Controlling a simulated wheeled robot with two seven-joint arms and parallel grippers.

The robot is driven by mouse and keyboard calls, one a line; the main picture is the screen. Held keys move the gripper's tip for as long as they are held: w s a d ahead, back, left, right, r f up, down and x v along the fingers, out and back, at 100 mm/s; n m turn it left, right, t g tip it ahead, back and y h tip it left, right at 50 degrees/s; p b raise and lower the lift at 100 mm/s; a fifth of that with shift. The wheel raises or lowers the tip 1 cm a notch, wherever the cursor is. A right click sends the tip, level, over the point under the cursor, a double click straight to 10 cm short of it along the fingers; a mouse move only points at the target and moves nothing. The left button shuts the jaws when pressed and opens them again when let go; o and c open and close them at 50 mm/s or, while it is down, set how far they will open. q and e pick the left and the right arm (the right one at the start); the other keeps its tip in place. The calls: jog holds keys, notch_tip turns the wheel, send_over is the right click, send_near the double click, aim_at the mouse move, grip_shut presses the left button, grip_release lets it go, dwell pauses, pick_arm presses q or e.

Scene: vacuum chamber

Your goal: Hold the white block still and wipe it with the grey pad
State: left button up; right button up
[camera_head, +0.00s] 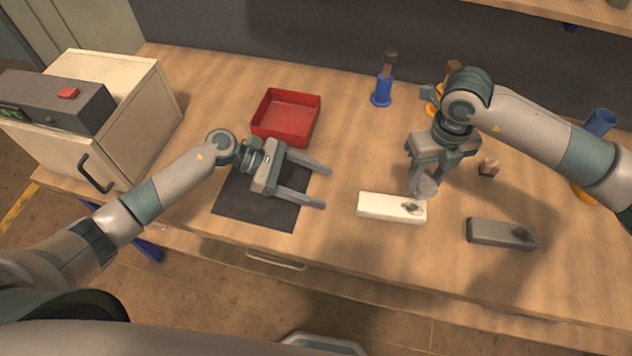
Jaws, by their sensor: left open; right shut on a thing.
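The white block (385,207) lies on the wooden table near its front edge, with a dark smudge on its right end. My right gripper (426,180) is shut on the grey pad (425,188), just behind the right end of the white block. Whether the pad touches the block is hard to tell. My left gripper (327,187) is open and empty, to the left of the white block, its fingers pointing right towards it. It is above the dark mat (240,208), partly covering it.
A grey block (490,233) with a dark smudge lies to the right. A red tray (270,133) stands behind my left gripper. A blue holder (381,92) stands at the back. A beige box with a handle (125,150) stands at the left. A small brown piece (488,167) lies right of my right gripper.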

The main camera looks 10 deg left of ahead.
aim_at(360, 199)
pick_arm(q)
jog(key=shift+d, duration=0.1)
jog(key=shift+x, duration=5.9)
jog(key=c, duration=1.4)
pick_arm(e)
jog(key=shift+w, duration=0.1)
jog(key=shift+w+f, duration=0.25)
jog(key=shift+w, duration=0.55)
jog(key=shift+w+f, duration=0.25)
jog(key=shift+w, duration=0.5)
